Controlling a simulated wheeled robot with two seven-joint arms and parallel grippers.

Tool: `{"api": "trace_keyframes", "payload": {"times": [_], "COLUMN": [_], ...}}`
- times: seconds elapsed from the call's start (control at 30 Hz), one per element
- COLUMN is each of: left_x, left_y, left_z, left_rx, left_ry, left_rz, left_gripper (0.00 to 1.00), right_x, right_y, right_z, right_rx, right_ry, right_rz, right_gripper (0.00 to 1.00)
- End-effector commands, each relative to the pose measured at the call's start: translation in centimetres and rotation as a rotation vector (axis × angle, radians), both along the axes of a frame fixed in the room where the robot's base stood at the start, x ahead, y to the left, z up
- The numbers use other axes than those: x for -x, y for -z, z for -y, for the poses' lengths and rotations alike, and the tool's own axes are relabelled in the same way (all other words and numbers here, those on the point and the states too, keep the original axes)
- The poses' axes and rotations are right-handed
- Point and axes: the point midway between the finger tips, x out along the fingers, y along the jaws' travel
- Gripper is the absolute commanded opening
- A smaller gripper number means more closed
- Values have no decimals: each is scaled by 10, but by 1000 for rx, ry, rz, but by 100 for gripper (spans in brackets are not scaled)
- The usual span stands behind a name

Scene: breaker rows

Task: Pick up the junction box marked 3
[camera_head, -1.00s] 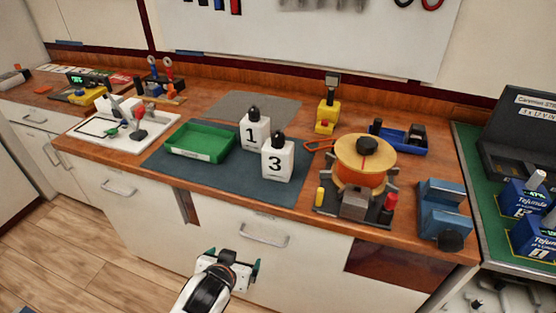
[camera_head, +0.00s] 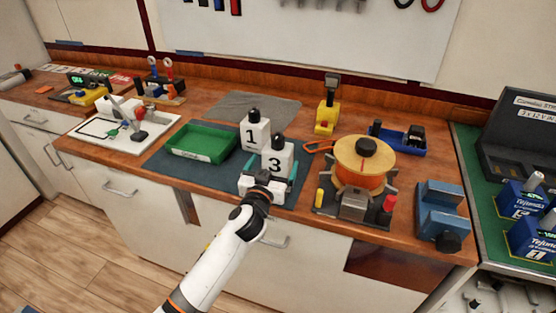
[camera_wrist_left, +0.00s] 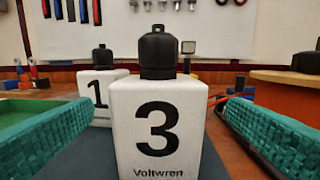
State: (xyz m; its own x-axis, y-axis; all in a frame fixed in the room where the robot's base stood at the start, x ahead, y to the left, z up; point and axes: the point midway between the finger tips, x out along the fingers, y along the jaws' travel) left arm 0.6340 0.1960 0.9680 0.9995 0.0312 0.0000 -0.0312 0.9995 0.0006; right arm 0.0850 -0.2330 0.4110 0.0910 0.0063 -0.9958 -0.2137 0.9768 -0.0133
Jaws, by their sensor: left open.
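The junction box marked 3 (camera_head: 276,156) is white with a black knob on top and stands upright on the dark mat (camera_head: 178,169). It also fills the middle of the left wrist view (camera_wrist_left: 158,125). My left gripper (camera_head: 268,176) is open in front of it. In the left wrist view its teal fingers stand on either side of the box, with gaps that show between them and the box. The front lower part of the box is hidden by the gripper in the head view. My right gripper is not in view.
A similar white box marked 1 (camera_head: 254,133) stands just behind and left. A green tray (camera_head: 200,143) lies to the left on the mat. An orange spool on a stand (camera_head: 362,166) is to the right, and a yellow tool (camera_head: 327,118) stands farther back.

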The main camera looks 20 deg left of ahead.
Motion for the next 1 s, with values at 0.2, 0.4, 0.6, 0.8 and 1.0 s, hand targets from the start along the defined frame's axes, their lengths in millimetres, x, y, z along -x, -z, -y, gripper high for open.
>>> {"api": "trace_keyframes", "payload": {"times": [0.2,0.4,0.6,0.8,1.0], "left_x": [-14,-42,-56,-57,-57], "left_y": [-2,-2,-1,-1,-1], "left_z": [-1,-3,-3,-3,-3], "left_rx": [-1,0,0,0,1], "left_ry": [-1,-1,0,-1,-1], "left_rz": [0,-1,-1,-1,-1], "left_gripper": [96,96,96,96,69], "right_x": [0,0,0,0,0], "right_y": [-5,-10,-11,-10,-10], "right_z": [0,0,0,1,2], "right_rx": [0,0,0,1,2], "right_ry": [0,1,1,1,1], "right_rz": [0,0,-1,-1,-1], "right_gripper": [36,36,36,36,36]}}
